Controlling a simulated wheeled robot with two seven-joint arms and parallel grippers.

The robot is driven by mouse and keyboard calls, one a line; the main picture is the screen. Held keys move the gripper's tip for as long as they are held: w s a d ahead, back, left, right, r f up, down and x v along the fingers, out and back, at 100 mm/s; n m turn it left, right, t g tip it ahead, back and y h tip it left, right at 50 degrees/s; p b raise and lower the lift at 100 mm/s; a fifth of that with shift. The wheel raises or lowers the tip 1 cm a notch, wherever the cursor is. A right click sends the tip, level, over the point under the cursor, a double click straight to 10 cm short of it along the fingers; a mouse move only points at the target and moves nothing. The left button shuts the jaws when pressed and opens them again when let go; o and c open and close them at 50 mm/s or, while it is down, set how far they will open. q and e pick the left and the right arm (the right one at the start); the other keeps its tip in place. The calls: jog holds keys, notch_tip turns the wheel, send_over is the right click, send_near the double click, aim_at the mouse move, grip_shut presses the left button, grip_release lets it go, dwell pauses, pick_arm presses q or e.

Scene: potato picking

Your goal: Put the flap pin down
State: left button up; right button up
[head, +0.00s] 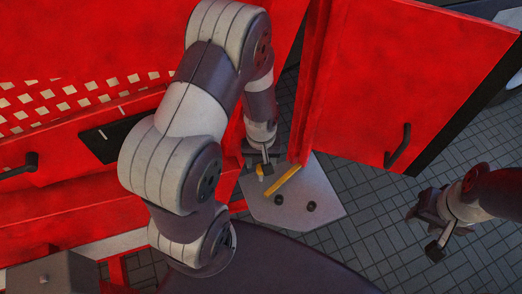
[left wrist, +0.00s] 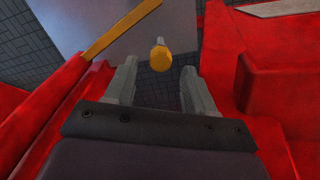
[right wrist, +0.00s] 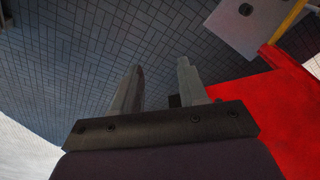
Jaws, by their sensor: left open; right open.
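The flap pin (left wrist: 159,57) has a round yellow head and a pale shaft. In the left wrist view it stands just beyond my left fingertips, in line with the gap between them, against the grey plate (left wrist: 185,28). My left gripper (left wrist: 158,75) is open, with nothing seen squeezed between its fingers. In the head view the small yellow pin (head: 260,171) shows beside my left gripper (head: 267,166), partly hidden by it. My right gripper (head: 437,225) is open and empty over the paving at the right; the right wrist view shows its parted fingers (right wrist: 157,85).
The grey plate (head: 318,191) carries a yellow bar (head: 282,180) and dark holes. Red machine walls flank my left gripper closely. A red panel (head: 400,75) with a black handle (head: 398,147) stands at the right. Paved floor (head: 370,240) around my right gripper is clear.

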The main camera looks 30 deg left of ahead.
pick_arm(q)
jog(key=s+d+r+m, duration=0.1)
jog(key=s+r+m, duration=0.1)
jog(key=r, duration=0.4)
jog(key=s+d+r+m+t, duration=0.1)
jog(key=s+r+m, duration=0.1)
jog(key=r, duration=0.5)
jog(key=shift+d+m+b, duration=0.35)
jog(key=shift+m+b, duration=0.1)
jog(key=shift+m, duration=0.35)
jog(key=shift+d, duration=0.1)
